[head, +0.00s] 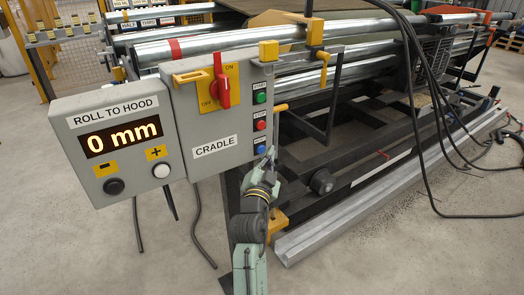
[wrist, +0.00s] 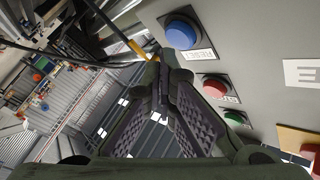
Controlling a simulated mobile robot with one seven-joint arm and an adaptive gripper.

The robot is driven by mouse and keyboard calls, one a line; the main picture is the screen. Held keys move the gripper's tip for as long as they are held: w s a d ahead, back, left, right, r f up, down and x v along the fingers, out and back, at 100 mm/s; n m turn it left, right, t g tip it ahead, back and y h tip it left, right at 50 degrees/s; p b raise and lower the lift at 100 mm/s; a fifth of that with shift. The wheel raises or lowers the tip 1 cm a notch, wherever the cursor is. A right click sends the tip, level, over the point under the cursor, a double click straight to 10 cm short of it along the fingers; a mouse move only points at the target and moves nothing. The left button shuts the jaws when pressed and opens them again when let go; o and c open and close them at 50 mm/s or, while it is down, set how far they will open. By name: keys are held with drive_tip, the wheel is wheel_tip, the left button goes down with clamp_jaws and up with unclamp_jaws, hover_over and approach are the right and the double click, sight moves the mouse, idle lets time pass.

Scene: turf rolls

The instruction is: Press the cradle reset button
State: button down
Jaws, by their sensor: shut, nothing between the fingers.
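The cradle reset button is the blue button (head: 262,150) at the bottom of the column on the right edge of the grey CRADLE box (head: 215,120). In the wrist view the blue button (wrist: 183,32) shows large at upper centre, with a RESET label (wrist: 197,55) beside it. My gripper (head: 270,153) is at the lower right of the box, close to the blue button. In the wrist view the fingers of my gripper (wrist: 160,62) are shut and empty, with their tips just below and left of the button. The picture does not show clear contact.
Above the blue button are a red stop button (head: 260,125) and a green start button (head: 260,98). A red rotary switch (head: 220,82) sits on a yellow plate. The ROLL TO HOOD box (head: 110,165) reads 0 mm. Metal rollers (head: 210,42) and black cables (head: 415,100) lie behind.

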drive_tip(key=shift+s+d+p, duration=0.2)
drive_tip(key=shift+s+d, duration=0.55)
drive_tip(key=shift+s, duration=0.3)
drive_tip(key=shift+s+d+p, duration=0.15)
drive_tip(key=shift+s+d, duration=0.6)
drive_tip(key=shift+s, duration=0.25)
